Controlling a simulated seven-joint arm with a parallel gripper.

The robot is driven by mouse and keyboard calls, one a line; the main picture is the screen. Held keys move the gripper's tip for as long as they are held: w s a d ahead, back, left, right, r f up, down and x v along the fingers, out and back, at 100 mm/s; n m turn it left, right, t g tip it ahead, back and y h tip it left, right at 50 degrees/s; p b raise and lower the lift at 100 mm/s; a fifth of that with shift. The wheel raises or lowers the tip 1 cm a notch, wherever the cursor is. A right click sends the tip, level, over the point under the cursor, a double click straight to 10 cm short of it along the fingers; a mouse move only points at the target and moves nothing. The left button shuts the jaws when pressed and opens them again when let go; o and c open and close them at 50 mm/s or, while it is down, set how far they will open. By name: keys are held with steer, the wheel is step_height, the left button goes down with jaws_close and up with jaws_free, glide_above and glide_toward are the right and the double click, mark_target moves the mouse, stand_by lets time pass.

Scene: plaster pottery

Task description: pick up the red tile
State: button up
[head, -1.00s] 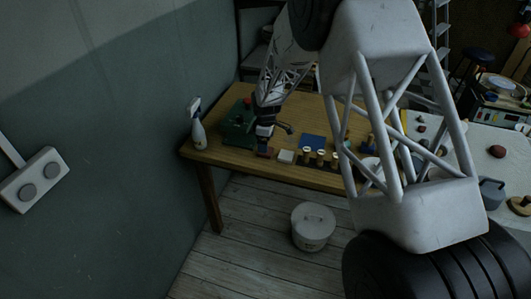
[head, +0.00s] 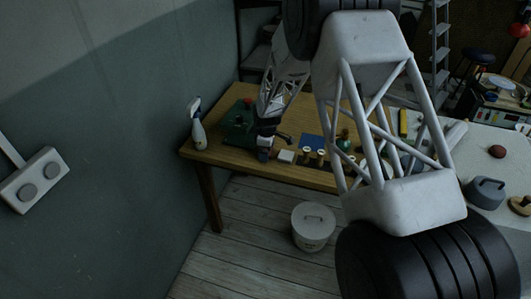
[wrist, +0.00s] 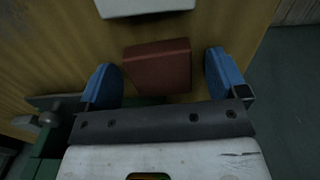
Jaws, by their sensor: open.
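The red tile (wrist: 157,67) is a brownish-red block lying on the wooden table, near the table's edge in the wrist view. My gripper (wrist: 163,75) is open, with one blue finger on each side of the tile. There is a gap on both sides, and the fingers do not touch it. In the head view my gripper (head: 264,154) is low over the left part of the table (head: 225,155). The tile is hidden or too small to make out there.
A white tile (head: 287,156) lies right beside my gripper. A green machine (head: 238,122) and a spray bottle (head: 198,132) stand to the left. A blue square (head: 313,141) and small stamps (head: 307,155) are to the right.

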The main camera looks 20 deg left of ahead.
stand_by(0.3)
steer(key=c, duration=1.1)
steer(key=shift+o, duration=0.2)
steer(key=shift+r, duration=0.1)
steer(key=shift+r, duration=0.85)
steer(key=shift+s+r, duration=0.1)
steer(key=shift+r, duration=0.8)
steer(key=s+d+r, duration=0.1)
steer(key=s+d, duration=0.7)
steer(key=s, duration=0.5)
steer(key=shift+s+r, duration=0.15)
steer(key=shift+s, duration=0.2)
